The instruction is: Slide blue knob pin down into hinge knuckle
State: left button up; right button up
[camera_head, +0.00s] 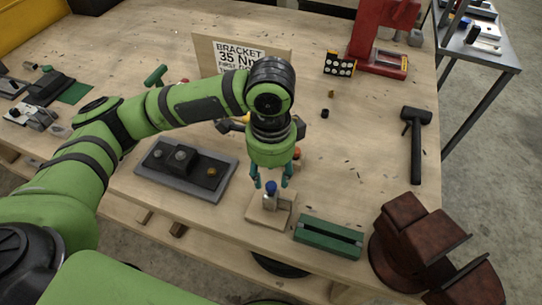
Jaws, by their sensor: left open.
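The blue knob pin (271,188) stands upright at the metal hinge knuckle (269,203), which is on a small wooden block (284,217) near the table's front edge. How deep the pin sits in the knuckle is too small to tell. My left gripper (271,180) points down over the knob from above. Its two teal fingers are open, one on each side of the knob, and I cannot tell whether they touch it. My right gripper is not in view.
A green slotted block (328,236) lies close to the right of the wooden block. A grey plate with dark fittings (187,170) lies to the left.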

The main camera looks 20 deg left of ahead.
aim_at(271, 185)
pick_arm(q)
notch_tip(271, 185, up, 7)
jog(key=shift+f, duration=0.15)
jog(key=shift+f, duration=0.1)
dwell(0.5)
